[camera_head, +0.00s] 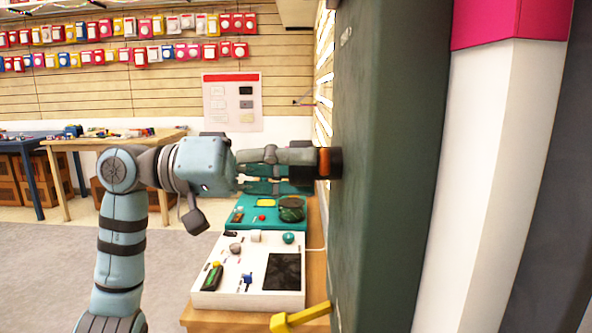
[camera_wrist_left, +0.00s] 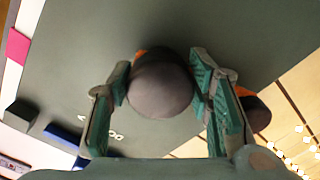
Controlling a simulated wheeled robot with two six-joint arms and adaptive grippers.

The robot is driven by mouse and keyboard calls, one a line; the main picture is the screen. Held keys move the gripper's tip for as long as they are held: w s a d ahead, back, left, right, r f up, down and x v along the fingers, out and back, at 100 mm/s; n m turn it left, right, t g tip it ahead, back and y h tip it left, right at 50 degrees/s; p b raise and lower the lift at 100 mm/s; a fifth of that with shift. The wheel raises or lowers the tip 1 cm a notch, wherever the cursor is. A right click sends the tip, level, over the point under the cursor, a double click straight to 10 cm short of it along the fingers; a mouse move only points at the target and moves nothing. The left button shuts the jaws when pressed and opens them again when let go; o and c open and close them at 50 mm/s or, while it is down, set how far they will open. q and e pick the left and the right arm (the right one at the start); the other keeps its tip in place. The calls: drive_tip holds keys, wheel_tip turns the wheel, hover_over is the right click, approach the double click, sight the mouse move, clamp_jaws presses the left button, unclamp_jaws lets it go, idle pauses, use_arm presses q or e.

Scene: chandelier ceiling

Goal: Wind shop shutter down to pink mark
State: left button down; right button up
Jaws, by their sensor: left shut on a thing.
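My left gripper (camera_head: 308,165) reaches in from the left to the side of a large dark green panel (camera_head: 390,120). It is shut on a dark round knob (camera_wrist_left: 160,88), which sits between its two green-padded fingers in the left wrist view. An orange and black part (camera_head: 328,162) shows at the fingertips, against the panel. A pink band (camera_head: 505,24) crosses the top of a white post at the right; a pink patch (camera_wrist_left: 17,46) also shows in the wrist view. I cannot make out the shutter itself. My right gripper is not in view.
A table beneath my left gripper holds a white control box (camera_head: 245,298) and a teal box (camera_head: 244,212). A yellow bar (camera_head: 300,318) sticks out low by the panel. Wooden tables and hanging goods stand far back. Open floor lies at the left.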

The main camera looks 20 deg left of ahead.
use_arm(q)
drive_tip(key=shift+f, duration=0.1)
drive_tip(key=c, duration=0.8)
unclamp_jaws()
drive_tip(key=v, duration=1.2)
